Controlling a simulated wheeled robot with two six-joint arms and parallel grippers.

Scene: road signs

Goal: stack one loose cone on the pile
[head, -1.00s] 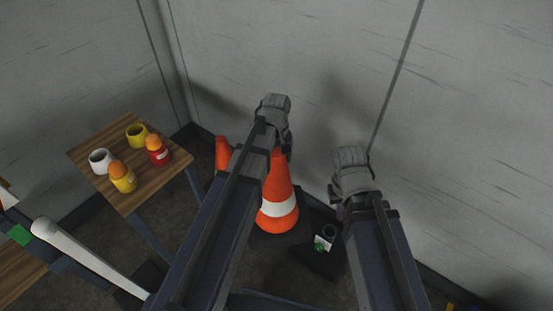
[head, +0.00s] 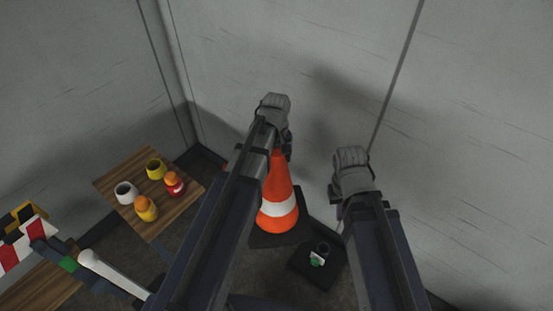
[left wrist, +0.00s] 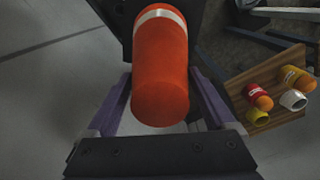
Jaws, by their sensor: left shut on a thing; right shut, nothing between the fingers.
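An orange cone (head: 277,207) with a white band and a black square base hangs upright below my left gripper (head: 285,150) in the head view. In the left wrist view my left gripper (left wrist: 160,105) is shut around the rounded top of this cone (left wrist: 160,70). My right gripper (head: 337,192) is shut and empty, to the right of the cone. My left arm covers part of the floor behind it. I cannot make out a pile of cones in the frames now.
A wooden table (head: 150,228) at the left bears a white mug (head: 126,193), a yellow mug (head: 156,169), a red bottle (head: 174,186) and a yellow bottle (head: 146,209). A striped barrier (head: 22,240) stands at far left. Walls close the back.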

